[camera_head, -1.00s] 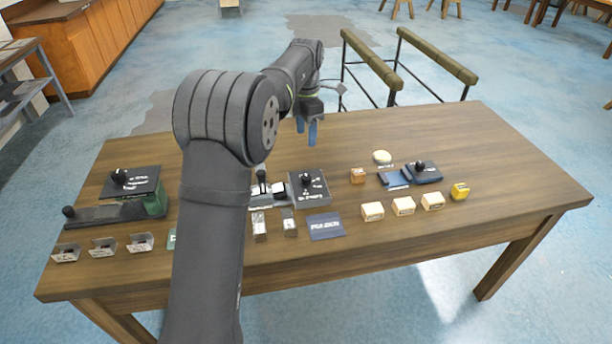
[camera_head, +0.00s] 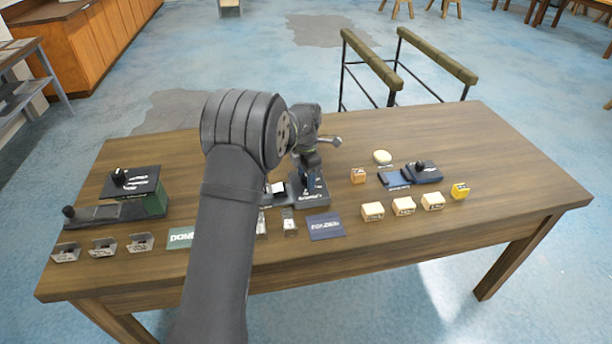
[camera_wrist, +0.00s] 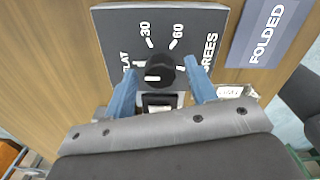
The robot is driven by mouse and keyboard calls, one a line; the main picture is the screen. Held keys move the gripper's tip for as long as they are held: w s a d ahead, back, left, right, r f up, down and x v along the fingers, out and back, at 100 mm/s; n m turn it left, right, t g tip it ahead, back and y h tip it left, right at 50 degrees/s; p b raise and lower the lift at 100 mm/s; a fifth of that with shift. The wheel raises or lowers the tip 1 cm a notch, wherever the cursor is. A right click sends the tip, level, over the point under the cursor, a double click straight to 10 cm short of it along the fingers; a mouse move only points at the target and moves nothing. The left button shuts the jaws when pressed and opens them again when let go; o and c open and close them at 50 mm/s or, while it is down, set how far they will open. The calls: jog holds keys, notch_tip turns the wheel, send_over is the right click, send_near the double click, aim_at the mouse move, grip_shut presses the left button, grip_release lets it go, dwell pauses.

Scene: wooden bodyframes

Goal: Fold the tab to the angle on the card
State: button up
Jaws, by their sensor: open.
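My gripper (camera_wrist: 160,76) is open, its blue fingers on either side of a black dial knob (camera_wrist: 159,66) in the wrist view. I cannot tell whether they touch it. The knob sits on a dark dial plate (camera_wrist: 115,28) marked FLAT, 30, 60 and DEGREES. A white mark shows on the knob's near left. In the head view the gripper (camera_head: 311,181) is low over this dark fixture (camera_head: 312,201). A small white-and-black part (camera_wrist: 158,100) lies just below the knob; I cannot tell if it is the tab. No card with a readable angle shows.
A FOLDED mat (camera_head: 326,228) lies in front of the fixture, and a DONE mat (camera_head: 180,238) is farther left. A second knobbed fixture (camera_head: 130,185) stands left, and a blue one (camera_head: 424,174) right. Cream blocks (camera_head: 403,206) line the front right. The back right table is clear.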

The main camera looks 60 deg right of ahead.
jog(key=shift+c, duration=0.4)
jog(key=c, duration=0.9)
